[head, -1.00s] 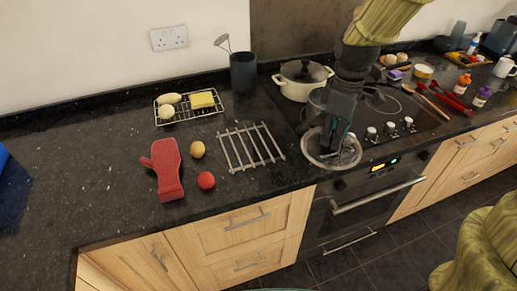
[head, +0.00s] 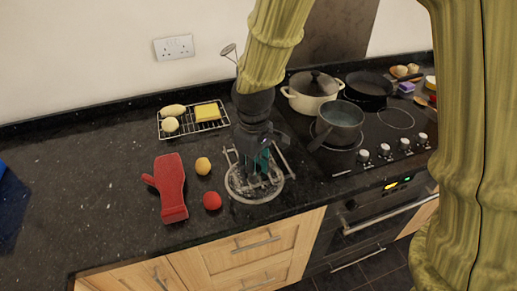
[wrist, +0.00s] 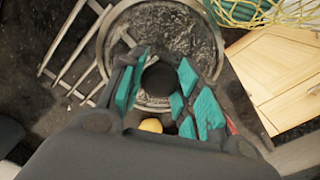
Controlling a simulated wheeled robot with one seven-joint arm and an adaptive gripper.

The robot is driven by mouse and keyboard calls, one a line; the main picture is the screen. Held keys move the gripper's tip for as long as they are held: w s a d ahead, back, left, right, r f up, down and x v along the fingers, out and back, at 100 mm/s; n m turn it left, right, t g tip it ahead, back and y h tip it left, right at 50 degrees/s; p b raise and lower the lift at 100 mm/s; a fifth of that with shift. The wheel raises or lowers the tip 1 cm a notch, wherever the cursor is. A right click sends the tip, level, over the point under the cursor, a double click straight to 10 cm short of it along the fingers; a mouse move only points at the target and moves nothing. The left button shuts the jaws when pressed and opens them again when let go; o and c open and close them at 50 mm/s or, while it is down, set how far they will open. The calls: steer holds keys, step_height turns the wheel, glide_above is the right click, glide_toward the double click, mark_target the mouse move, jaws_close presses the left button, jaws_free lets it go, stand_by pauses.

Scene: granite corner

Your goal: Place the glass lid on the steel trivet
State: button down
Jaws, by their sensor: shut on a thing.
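My gripper (head: 258,168) is shut on the dark knob (wrist: 160,80) of the glass lid, with its teal pads on either side. The round glass lid (head: 240,193) has a pale rim and lies roughly level below the gripper; it also shows in the wrist view (wrist: 195,45). The steel trivet (head: 288,160) is a rack of parallel bars on the granite counter. The lid overlaps the trivet's front part, with bars showing behind it and, in the wrist view, to its left (wrist: 72,50). I cannot tell whether the lid touches the bars.
A red mitt (head: 170,190), a red ball (head: 212,201) and a yellow-orange round item (head: 203,166) lie left of the lid. A wire rack (head: 190,129) with food stands behind. A dark saucepan (head: 340,123) and cream pot (head: 312,91) are on the hob at right.

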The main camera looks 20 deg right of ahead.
steer(key=w+d+p, duration=0.1)
steer(key=w, duration=0.3)
steer(key=w+d+p, duration=0.1)
steer(key=w+d, duration=0.1)
steer(key=w, duration=0.1)
steer(key=w+d+f+p, duration=0.1)
steer(key=w, duration=0.3)
steer(key=shift+w+d+f, duration=0.1)
steer(key=shift+w+d, duration=0.05)
steer(key=shift+w, duration=0.15)
steer(key=shift+f+p, duration=0.85)
steer(key=shift+f, duration=0.9)
steer(key=c, duration=1.1)
jaws_free()
steer(key=shift+f, duration=0.1)
steer(key=shift+o, duration=0.5)
step_height(320, 180, up, 12)
steer(key=b, duration=0.3)
